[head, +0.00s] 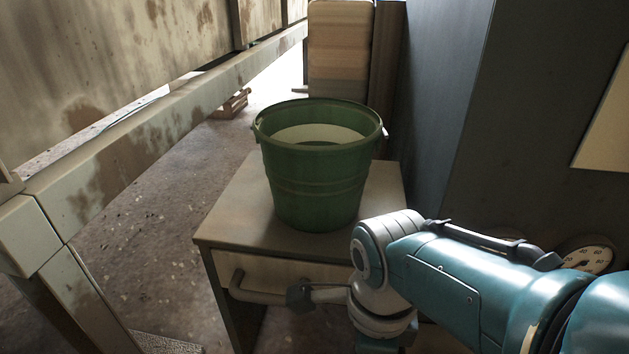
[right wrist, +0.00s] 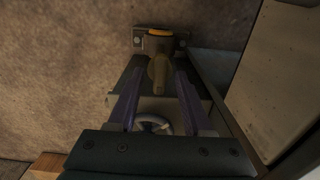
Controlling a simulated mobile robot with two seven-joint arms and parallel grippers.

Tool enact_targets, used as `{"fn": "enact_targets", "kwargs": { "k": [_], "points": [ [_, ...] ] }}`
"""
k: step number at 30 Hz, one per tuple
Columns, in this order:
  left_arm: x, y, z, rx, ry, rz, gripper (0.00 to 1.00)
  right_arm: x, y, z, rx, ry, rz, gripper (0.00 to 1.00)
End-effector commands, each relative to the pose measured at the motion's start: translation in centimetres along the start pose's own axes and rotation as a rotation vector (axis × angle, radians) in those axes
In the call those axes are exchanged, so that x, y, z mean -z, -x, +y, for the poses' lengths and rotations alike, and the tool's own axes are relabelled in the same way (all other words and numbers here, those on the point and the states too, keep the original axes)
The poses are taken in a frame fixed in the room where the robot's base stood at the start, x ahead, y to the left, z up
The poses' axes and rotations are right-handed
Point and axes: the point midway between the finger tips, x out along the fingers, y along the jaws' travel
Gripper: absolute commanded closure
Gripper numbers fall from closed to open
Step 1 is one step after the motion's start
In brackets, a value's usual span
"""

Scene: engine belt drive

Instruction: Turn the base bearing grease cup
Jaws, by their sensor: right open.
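In the right wrist view, a brass-coloured part, which looks like the grease cup (right wrist: 159,70), stands in front of a dark bracket (right wrist: 175,46) with bolts at its ends. An orange band shows at its far end. My right gripper (right wrist: 159,76) is open, with one purple-grey finger on each side of the cup in the picture. Dark gaps show between the fingers and the cup; I cannot tell how deep the cup sits between them. My left gripper is in neither view.
A green bucket (head: 316,185) stands on a small cabinet (head: 235,215) with a drawer handle. A dial gauge (head: 588,256) is behind my right arm. A stained metal frame (head: 150,140) runs along the left. In the right wrist view, a ring-shaped part (right wrist: 153,123) shows near the gripper body.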

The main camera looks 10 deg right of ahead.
Motion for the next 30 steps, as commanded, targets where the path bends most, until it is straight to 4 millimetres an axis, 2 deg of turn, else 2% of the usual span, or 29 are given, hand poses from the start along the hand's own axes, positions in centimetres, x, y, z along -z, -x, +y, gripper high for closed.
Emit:
{"fn": "enact_targets", "kwargs": {
  "k": [9,15,21,30],
  "points": [
    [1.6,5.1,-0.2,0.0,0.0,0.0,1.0,0.0,5.6,0.0,-0.001,0.0,-0.001,0.5],
    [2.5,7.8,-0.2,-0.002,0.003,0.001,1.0,0.0,8.6,0.0,0.0,0.0,-0.001,0.5],
    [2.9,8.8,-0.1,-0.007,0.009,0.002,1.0,0.0,9.8,0.0,0.0,0.0,0.0,0.5],
    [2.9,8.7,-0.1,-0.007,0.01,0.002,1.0,0.0,9.8,0.0,0.0,0.0,0.0,0.5]
  ]
}}
